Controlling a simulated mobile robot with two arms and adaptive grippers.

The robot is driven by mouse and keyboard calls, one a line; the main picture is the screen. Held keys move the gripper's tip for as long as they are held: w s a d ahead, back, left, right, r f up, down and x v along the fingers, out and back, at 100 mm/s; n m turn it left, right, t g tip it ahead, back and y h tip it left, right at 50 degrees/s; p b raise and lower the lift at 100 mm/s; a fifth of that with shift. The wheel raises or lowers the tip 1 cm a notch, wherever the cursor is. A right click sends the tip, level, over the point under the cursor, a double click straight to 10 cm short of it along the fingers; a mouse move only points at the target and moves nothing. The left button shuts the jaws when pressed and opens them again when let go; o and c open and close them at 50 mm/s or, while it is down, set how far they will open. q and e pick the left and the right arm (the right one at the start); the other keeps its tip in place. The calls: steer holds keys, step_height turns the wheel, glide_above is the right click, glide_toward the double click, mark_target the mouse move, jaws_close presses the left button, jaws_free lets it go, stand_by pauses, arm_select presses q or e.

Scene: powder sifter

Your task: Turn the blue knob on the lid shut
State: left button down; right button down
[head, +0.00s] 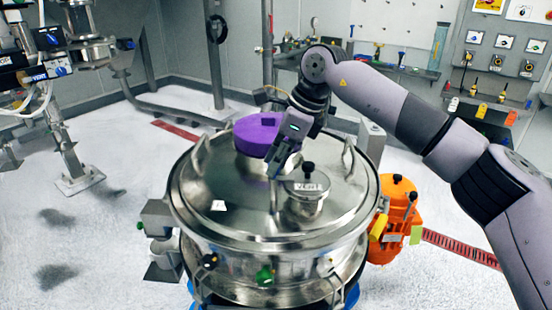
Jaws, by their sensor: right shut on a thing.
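A round steel sifter with a shiny lid (235,202) stands in the middle of the head view. My right gripper (275,170) reaches down over the lid from the upper right. It is shut at the lid's middle, just right of the purple cap. How far the knob is turned cannot be seen. My left gripper is not in view.
A purple cap (256,131) sits at the back of the lid. A small steel port with black knobs (306,190) stands close to the right of my gripper. An orange motor (398,215) is beside the sifter. Open floor lies at the left.

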steer(key=c, duration=1.4)
jaws_free()
steer(key=shift+r, duration=0.1)
steer(key=v, duration=1.1)
steer(key=shift+d+r, duration=0.2)
steer(key=shift+r, duration=0.15)
